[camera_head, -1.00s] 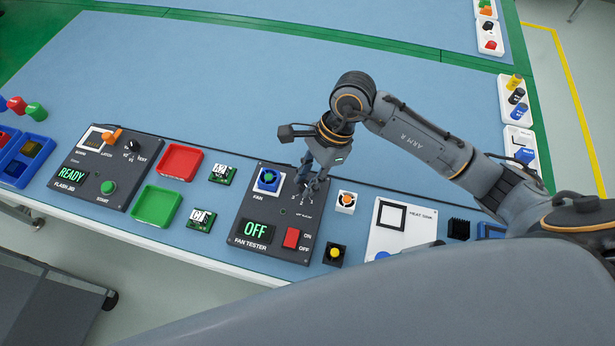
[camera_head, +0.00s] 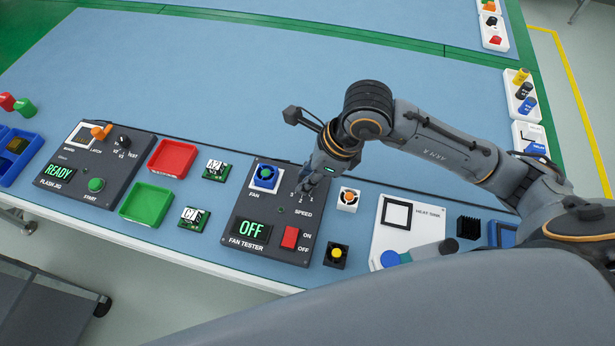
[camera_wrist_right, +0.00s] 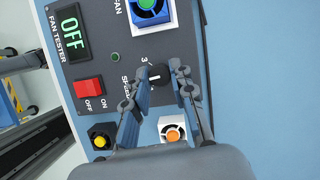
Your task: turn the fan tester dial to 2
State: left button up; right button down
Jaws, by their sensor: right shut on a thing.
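The fan tester (camera_head: 276,211) is a dark panel on the blue table in the head view, with a green OFF display (camera_head: 253,229), a red switch (camera_head: 290,237) and a blue fan (camera_head: 264,177). In the right wrist view its black speed dial (camera_wrist_right: 158,78) lies between the fingertips of my right gripper (camera_wrist_right: 163,80), which is shut on it. A "3" mark shows beside the dial; which mark it points to is unclear. In the head view my right gripper (camera_head: 308,187) covers the dial. My left gripper is not in view.
Two small green boards and a red tray (camera_head: 172,159) and green tray (camera_head: 147,203) lie left. The table behind is clear.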

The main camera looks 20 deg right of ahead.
jog(key=shift+m, duration=0.5)
jog(key=c, duration=1.1)
grip_release()
jog(key=v, duration=1.2)
jog(key=shift+s+a, duration=0.15)
jog(key=shift+s, duration=0.05)
